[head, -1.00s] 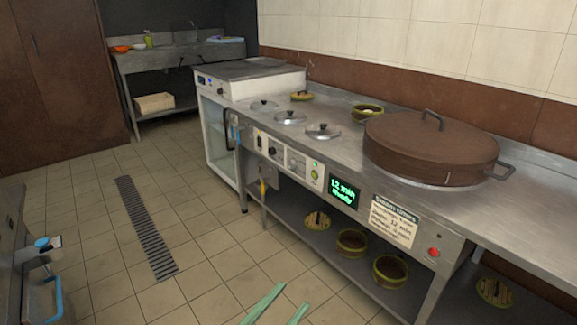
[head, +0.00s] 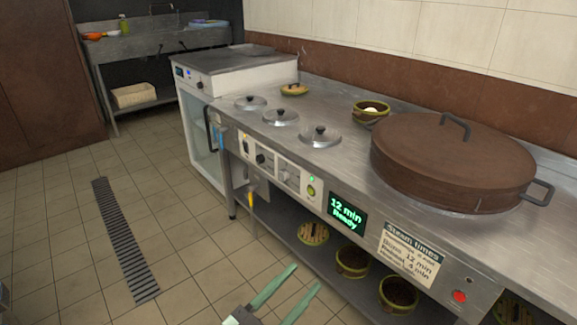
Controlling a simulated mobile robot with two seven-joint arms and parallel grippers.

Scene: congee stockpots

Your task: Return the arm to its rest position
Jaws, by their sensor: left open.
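My left gripper (head: 294,290) shows at the bottom middle of the head view, its two green fingers spread apart with nothing between them. It is over the tiled floor in front of the steel counter, apart from the counter as far as I can see. Its wrist is cut off by the lower edge. My right gripper is out of view.
The steel counter (head: 345,95) carries a large brown lidded pot (head: 440,160), a green pot (head: 370,112) and several steel lids. Bowls stand on its lower shelf. A display (head: 346,214) reads "12 min Ready". Floor at left is clear around a drain grate (head: 125,240).

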